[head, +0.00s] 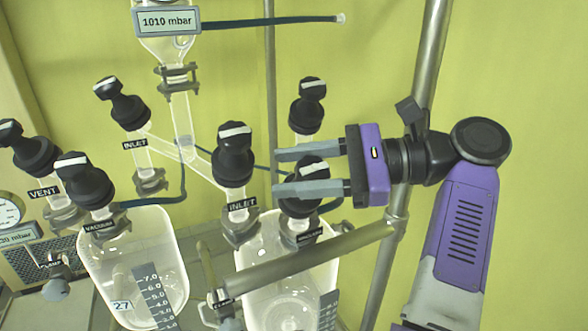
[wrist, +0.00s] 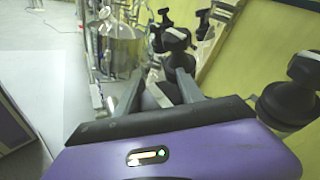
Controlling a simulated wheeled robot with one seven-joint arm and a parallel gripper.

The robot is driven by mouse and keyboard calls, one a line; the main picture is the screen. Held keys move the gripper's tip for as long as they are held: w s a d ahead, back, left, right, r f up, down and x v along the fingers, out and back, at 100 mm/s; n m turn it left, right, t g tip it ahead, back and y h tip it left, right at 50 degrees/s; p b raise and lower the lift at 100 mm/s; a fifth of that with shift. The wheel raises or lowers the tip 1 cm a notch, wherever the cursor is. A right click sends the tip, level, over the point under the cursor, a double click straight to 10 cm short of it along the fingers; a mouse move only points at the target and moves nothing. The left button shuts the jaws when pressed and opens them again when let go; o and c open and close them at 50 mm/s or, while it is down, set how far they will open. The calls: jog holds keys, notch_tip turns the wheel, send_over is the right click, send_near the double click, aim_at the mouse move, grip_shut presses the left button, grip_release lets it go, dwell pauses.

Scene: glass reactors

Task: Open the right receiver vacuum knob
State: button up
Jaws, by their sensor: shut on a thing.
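The right receiver (head: 262,262) is a clear glass vessel at the lower middle of the head view. Its vacuum knob (head: 303,171) is black with a white bar on top and stands at the vessel's right front, above a partly hidden label. My gripper (head: 276,172) reaches in from the right and is shut on this knob, with one grey finger on its far side and one on its near side. In the wrist view the knob's white bar (wrist: 157,95) shows between the two fingers. The lower finger covers part of the knob in the head view.
The right receiver's inlet knob (head: 235,152) stands just left of my fingertips. Another black knob (head: 307,105) stands behind my upper finger. The left receiver (head: 150,258) has its own knobs. A metal bar (head: 305,257) crosses below my gripper, joined to an upright pole.

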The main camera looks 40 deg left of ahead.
jog(key=o, duration=1.4)
notch_tip(320, 180, up, 20)
jog(key=b, duration=0.4)
